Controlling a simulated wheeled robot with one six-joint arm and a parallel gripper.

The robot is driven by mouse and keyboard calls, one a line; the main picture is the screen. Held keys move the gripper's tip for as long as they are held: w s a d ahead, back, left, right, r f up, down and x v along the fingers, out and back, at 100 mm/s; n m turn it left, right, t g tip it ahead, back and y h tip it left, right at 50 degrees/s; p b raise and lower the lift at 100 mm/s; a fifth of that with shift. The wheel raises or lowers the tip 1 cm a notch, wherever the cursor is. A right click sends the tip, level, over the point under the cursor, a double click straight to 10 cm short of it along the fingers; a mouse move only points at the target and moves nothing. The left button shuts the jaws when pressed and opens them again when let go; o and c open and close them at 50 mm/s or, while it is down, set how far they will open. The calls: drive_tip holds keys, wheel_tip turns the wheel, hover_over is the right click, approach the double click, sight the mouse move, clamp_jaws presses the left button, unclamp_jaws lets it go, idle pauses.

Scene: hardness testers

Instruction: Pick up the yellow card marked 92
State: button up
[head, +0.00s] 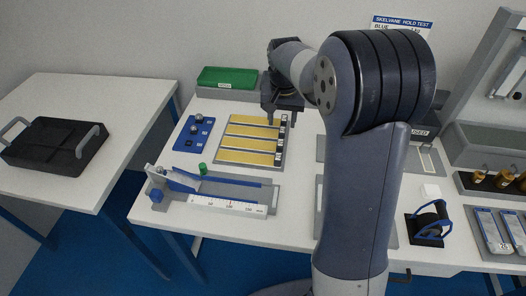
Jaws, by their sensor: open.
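Several yellow cards lie as long strips side by side in a flat holder (222,161) in the middle of the table; the nearest is a yellow card (245,157). Small dark and white marks run down their right ends. The print is too small to read, so I cannot tell which card is marked 92. My gripper (282,121) points down over the far right end of the holder, its fingers apart. I see nothing between them. It partly covers the far cards there. I cannot tell its exact height above them.
A green box (227,77) stands behind the holder, and a blue block with knobs (193,133) is to its left. A ruler device (228,206) lies in front. My arm hides the table to the right. A black tray (55,146) sits on the left table.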

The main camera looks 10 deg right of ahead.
sight(280, 142)
drive_tip(key=f, duration=0.4)
drive_tip(key=shift+w, duration=0.25)
drive_tip(key=shift+w+d+f, duration=0.1)
drive_tip(key=shift+w+f, duration=0.05)
drive_tip(key=shift+f, duration=2.6)
clamp_jaws()
